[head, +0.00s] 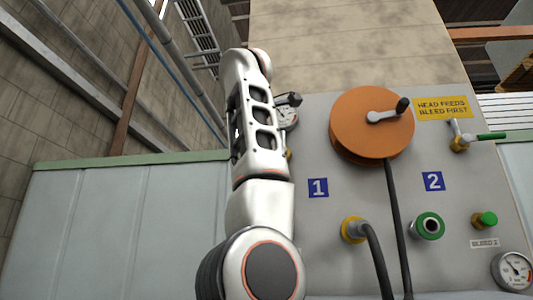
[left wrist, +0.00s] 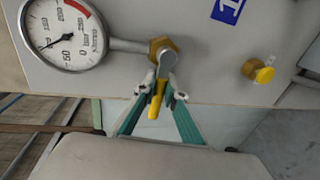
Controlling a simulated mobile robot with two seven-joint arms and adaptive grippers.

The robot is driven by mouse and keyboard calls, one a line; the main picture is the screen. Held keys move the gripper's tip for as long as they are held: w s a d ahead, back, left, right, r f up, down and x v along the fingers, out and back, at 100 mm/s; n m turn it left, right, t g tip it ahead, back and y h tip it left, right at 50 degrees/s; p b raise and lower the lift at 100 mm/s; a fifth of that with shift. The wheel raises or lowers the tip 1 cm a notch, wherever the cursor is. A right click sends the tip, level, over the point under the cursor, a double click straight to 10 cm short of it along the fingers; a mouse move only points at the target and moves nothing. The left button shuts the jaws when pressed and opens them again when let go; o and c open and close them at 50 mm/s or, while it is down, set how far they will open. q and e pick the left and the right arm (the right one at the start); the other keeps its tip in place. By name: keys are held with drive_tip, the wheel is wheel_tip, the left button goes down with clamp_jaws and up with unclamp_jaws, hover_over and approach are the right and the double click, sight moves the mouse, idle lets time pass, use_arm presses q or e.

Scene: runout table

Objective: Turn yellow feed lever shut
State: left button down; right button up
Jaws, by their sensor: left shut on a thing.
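In the left wrist view the yellow feed lever (left wrist: 155,104) hangs from a brass valve (left wrist: 163,50), pointing down the picture, roughly across the pipe that runs left to a gauge. My left gripper (left wrist: 165,97) has its teal fingers closed around the lever, a tip on each side. In the head view my left arm covers the lever and hand; only a small yellow-brass bit shows beside the arm, and I cannot tell which part it is. My right gripper is in neither view.
A gauge (left wrist: 66,33) stands close left of the valve, and a yellow knob (left wrist: 264,73) sits to the right. In the head view an orange reel (head: 360,140) with a crank, black hoses (head: 393,220), a green lever (head: 491,136) and a green-ringed port (head: 429,226) occupy the grey panel.

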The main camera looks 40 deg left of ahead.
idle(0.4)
use_arm(q)
drive_tip(key=c, duration=2.1)
unclamp_jaws()
drive_tip(key=shift+s, duration=0.1)
drive_tip(key=v, duration=0.7)
drive_tip(key=shift+s+d+r, duration=0.1)
drive_tip(key=shift+s+d, duration=0.05)
